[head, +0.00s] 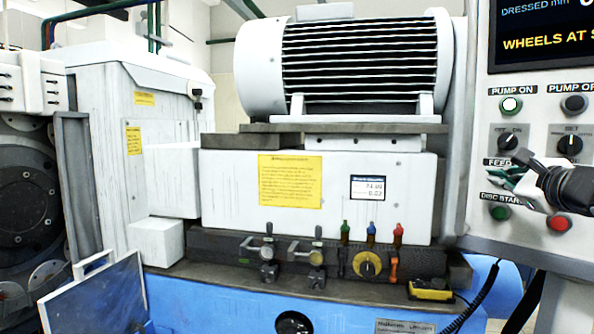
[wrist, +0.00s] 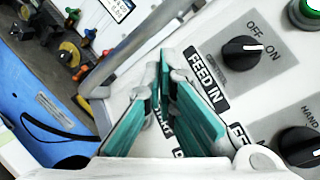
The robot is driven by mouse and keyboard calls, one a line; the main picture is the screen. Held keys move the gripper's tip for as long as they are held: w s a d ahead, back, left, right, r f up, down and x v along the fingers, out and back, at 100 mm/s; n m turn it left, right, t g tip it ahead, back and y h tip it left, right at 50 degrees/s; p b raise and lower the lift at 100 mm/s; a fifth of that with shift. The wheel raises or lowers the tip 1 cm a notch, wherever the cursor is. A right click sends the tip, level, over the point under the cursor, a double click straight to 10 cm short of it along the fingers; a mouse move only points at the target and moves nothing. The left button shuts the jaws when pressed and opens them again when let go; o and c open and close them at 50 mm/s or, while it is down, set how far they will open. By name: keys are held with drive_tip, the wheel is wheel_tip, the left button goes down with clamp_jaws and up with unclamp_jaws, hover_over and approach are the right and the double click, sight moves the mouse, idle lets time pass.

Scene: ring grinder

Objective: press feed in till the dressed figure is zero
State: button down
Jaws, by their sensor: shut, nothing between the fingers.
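My gripper (wrist: 165,90) has green finger pads and is shut with nothing in it. In the wrist view its tips are beside the FEED IN label (wrist: 207,80) on the control panel, covering the spot just left of it. The feed in button itself is hidden behind the fingers, and I cannot tell whether they touch it. In the head view my gripper (head: 508,177) covers most of the FEED label at the panel's left side. The screen (head: 540,35) shows "DRESSED mm" and "WHEELS AT S...", but its figure is cut off at the top edge.
Near my gripper are the lit PUMP ON button (head: 511,104), the OFF/ON knob (head: 508,139), the SET knob (head: 569,145), the green DISC START button (head: 500,212) and a red button (head: 559,223). The grinder body (head: 310,190) with its motor stands to the left.

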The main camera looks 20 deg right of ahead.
drive_tip(key=shift+w+d, duration=0.3)
drive_tip(key=shift+d, duration=0.3)
drive_tip(key=shift+d, duration=0.15)
idle(1.0)
drive_tip(key=shift+w+d+b, duration=0.2)
drive_tip(key=shift+d+b, duration=0.05)
drive_tip(key=shift+b, duration=0.05)
drive_tip(key=shift+w+d, duration=0.2)
drive_tip(key=shift+d, duration=0.25)
idle(0.8)
drive_tip(key=shift+a, duration=0.15)
idle(0.3)
drive_tip(key=shift+s+a+b, duration=0.4)
drive_tip(key=shift+a+b, duration=0.05)
drive_tip(key=shift+a, duration=0.2)
drive_tip(key=shift+s+a+b, duration=0.15)
drive_tip(key=shift+s+a, duration=0.2)
drive_tip(key=shift+a, duration=0.4)
drive_tip(key=shift+s+a+b, duration=0.1)
drive_tip(key=shift+s+a, duration=0.3)
drive_tip(key=shift+a, duration=0.4)
drive_tip(key=shift+s+a+b, duration=0.15)
drive_tip(key=shift+s+a, duration=0.2)
drive_tip(key=shift+a, duration=0.4)
